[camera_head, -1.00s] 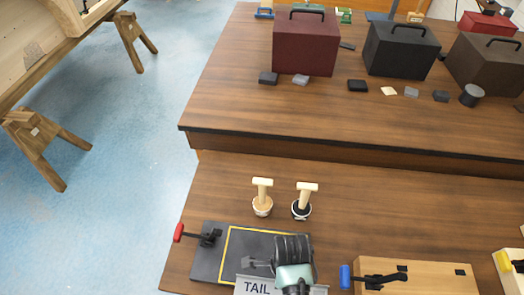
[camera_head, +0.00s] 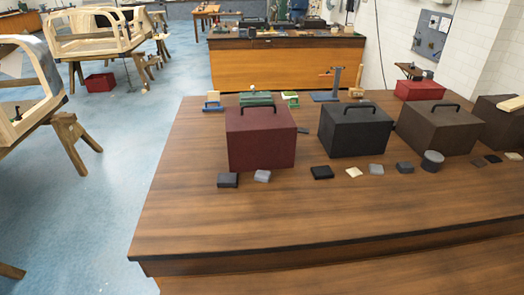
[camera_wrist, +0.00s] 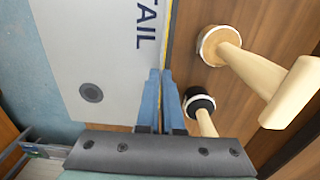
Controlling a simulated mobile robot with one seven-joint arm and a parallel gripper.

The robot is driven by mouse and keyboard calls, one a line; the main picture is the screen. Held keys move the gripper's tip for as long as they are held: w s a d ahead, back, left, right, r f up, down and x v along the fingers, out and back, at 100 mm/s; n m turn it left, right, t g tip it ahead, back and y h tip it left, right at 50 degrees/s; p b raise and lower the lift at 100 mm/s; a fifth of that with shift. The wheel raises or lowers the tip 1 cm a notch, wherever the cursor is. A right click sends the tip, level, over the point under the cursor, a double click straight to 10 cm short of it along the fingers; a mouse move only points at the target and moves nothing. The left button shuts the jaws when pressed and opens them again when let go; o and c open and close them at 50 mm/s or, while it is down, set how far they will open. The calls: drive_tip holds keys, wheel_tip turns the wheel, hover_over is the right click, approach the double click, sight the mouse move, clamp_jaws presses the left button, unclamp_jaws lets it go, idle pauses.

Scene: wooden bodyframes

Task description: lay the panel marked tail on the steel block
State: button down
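The grey panel marked TAIL (camera_wrist: 95,50) fills the left of the wrist view, its lettering along its right edge and a round dark spot near the bottom. My gripper (camera_wrist: 161,72) has its two blue-grey fingers close together at that edge, and looks shut on it; the fingers hide the contact. A yellow line shows just beyond the edge. In the head view neither my gripper nor the panel is in sight. Boxes with handles stand on the bench: dark red (camera_head: 260,138), black (camera_head: 355,131) and brown (camera_head: 436,128). I cannot tell which thing is the steel block.
Two wooden-handled tools, one pale-based (camera_wrist: 250,65) and one black-based (camera_wrist: 204,115), stand close right of my fingers. Small blocks, including a dark one (camera_head: 228,180) and a round grey tin (camera_head: 432,161), lie before the boxes. The bench top (camera_head: 300,212) nearer me is clear.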

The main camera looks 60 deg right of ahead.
wheel_tip(320, 180, down, 3)
drive_tip(key=b, duration=0.3)
drive_tip(key=shift+f, duration=0.2)
drive_tip(key=shift+f+b, duration=0.5)
drive_tip(key=shift+f, duration=0.35)
drive_tip(key=shift+w+f+p, duration=0.1)
drive_tip(key=shift+f+p, duration=0.1)
drive_tip(key=shift+p, duration=0.5)
idle(1.1)
drive_tip(key=shift+c, duration=2.2)
unclamp_jaws()
drive_tip(key=shift+r, duration=0.1)
wheel_tip(320, 180, up, 7)
drive_tip(key=p, duration=0.7)
